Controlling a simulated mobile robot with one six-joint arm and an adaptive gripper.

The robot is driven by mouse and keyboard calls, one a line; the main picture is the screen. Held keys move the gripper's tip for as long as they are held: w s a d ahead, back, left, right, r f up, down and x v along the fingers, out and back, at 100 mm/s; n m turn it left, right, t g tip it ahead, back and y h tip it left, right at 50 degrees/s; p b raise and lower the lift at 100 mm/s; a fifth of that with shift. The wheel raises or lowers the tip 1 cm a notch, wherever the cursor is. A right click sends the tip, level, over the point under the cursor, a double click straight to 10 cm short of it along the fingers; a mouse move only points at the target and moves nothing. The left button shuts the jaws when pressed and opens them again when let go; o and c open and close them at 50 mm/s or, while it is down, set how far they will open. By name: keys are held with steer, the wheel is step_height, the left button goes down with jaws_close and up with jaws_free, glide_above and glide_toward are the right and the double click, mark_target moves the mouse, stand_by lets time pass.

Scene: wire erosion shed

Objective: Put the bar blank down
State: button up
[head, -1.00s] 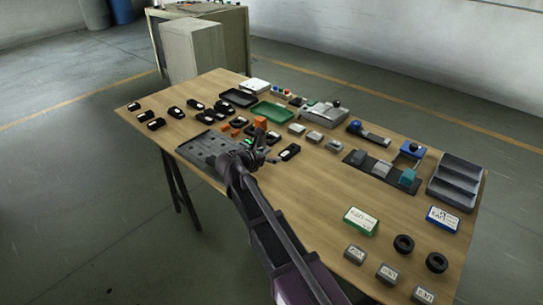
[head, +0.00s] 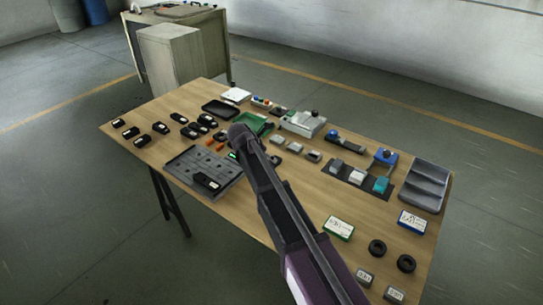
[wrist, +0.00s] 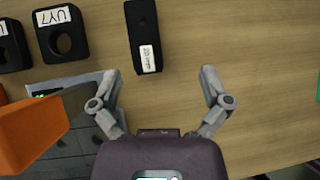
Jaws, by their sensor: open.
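A black bar blank (wrist: 143,40) with a white label and a small hole lies on the wooden table in the wrist view.
Black blocks with holes (wrist: 63,36) stand left of the bar. An orange block (wrist: 30,135) rises close to my left finger, over a grey object (wrist: 70,140). A green tray (head: 252,122) is behind my arm. Bare wood lies right of the bar.

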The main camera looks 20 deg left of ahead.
steer(key=w+r+g+y+p, duration=0.3)
steer(key=r+g+p, duration=0.3)
steer(key=p, duration=0.3)
steer(key=shift+w+d+r+n+y, duration=0.35)
steer(key=shift+w+r+n+y, duration=0.05)
steer(key=shift+w+r, duration=0.3)
steer(key=shift+f, duration=0.25)
step_height(320, 180, down, 8)
steer(key=b, duration=0.8)
steer(key=shift+f, duration=0.15)
steer(key=shift+f, duration=0.1)
steer(key=shift+w+f+b, duration=0.1)
steer(key=shift+f+b, duration=2.4)
steer(key=shift+b, duration=0.3)
jaws_close()
